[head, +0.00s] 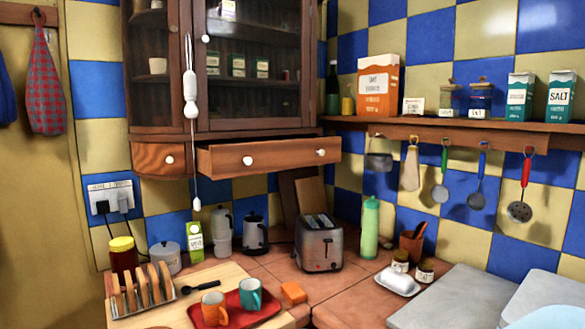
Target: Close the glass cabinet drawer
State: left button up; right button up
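The glass cabinet (255,70) hangs on the wall at the upper middle, with a dark wooden frame and glass panes. Its wide wooden drawer (285,157) below the glass door is pulled out, with its front standing forward of the cabinet. The drawer front has two white knobs, a left knob (248,160) and a right knob (321,152). Neither of my grippers shows in the head view.
A white pull cord (190,95) hangs in front of the cabinet, left of the open drawer. Below stand a toaster (318,243), a moka pot (255,233) and a green bottle (370,228). A wall shelf (470,125) with hanging utensils runs to the right.

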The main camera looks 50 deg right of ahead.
aim_at(218, 162)
jog(key=l+z, duration=0.1)
jog(key=z, duration=1.5)
jog(key=i+l, duration=0.1)
jog(key=i, duration=0.35)
jog(key=i+l, duration=0.15)
jog(key=i, duration=0.3)
jog(key=k+j+z, duration=0.2)
jog(key=i+l, duration=0.1)
